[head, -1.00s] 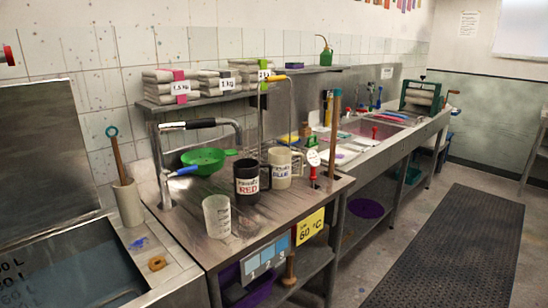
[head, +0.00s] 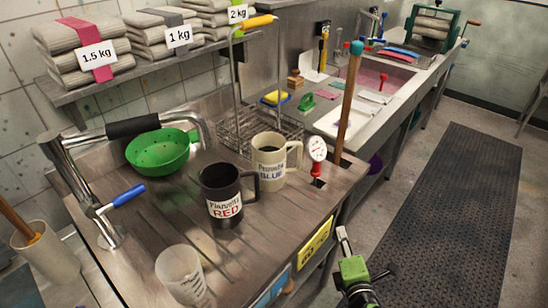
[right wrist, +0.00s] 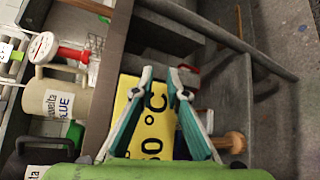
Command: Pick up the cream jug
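In the right wrist view the cream jug (right wrist: 48,102) appears turned sideways at the left edge. My right gripper (head: 352,243) is beyond the worktop's front edge, to the right of and nearer than the jug, well apart from it. In the right wrist view my right gripper (right wrist: 162,76) has a gap between its fingertips and holds nothing. A yellow temperature sign shows behind them. My left gripper is in neither current view.
A black jug (head: 219,200) labelled RED stands close left of the cream jug. A red-stemmed dial (head: 317,150) and a wooden stick (head: 349,95) stand to its right. A wire rack (head: 262,125) is behind. A clear beaker (head: 182,272) stands nearer. Floor to the right is open.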

